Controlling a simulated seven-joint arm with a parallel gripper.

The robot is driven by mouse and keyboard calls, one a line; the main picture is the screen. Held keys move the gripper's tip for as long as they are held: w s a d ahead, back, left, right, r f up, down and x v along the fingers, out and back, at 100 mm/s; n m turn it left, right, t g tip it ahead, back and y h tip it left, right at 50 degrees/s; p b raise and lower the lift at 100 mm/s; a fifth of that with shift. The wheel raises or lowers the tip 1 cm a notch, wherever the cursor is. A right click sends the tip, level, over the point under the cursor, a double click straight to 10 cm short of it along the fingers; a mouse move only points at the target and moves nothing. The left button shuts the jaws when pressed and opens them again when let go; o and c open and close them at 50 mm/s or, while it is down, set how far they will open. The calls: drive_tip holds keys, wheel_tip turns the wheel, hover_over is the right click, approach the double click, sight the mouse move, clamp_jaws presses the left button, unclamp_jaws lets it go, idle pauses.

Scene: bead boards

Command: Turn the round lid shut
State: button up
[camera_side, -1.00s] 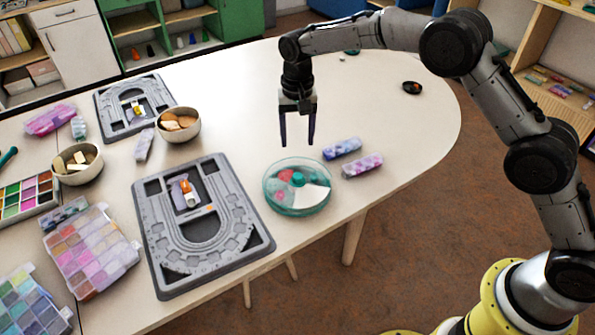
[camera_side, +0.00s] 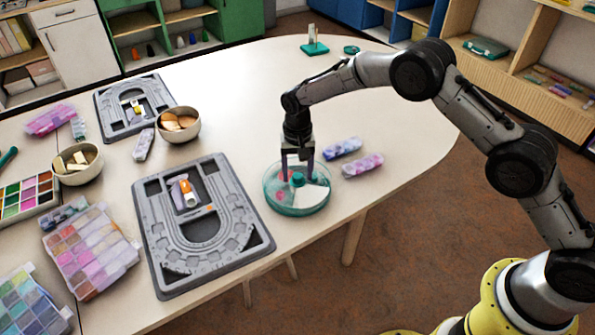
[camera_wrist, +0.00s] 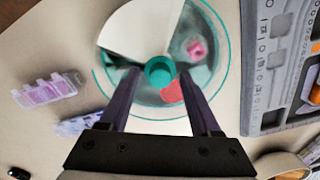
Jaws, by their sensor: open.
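The round lid (camera_side: 313,196) is clear with a teal rim and sits on a shallow round container on the table. A teal knob (camera_side: 297,180) stands at its centre. A white wedge and pink-red pieces show through or beside it. In the wrist view the lid (camera_wrist: 215,95) fills the upper middle, with the knob (camera_wrist: 160,72) between the finger ends. My gripper (camera_side: 297,174) points down over the lid with its fingers apart, one on each side of the knob. It also shows in the wrist view (camera_wrist: 162,75). I cannot tell whether the fingers touch the knob.
A grey bead board (camera_side: 160,275) lies just left of the lid. Two small bead boxes, blue (camera_side: 342,148) and pink (camera_side: 363,165), lie to its right. Bowls (camera_side: 192,134) stand behind left. The table behind and right is mostly clear.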

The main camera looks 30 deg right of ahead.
clamp_jaws()
idle(1.4)
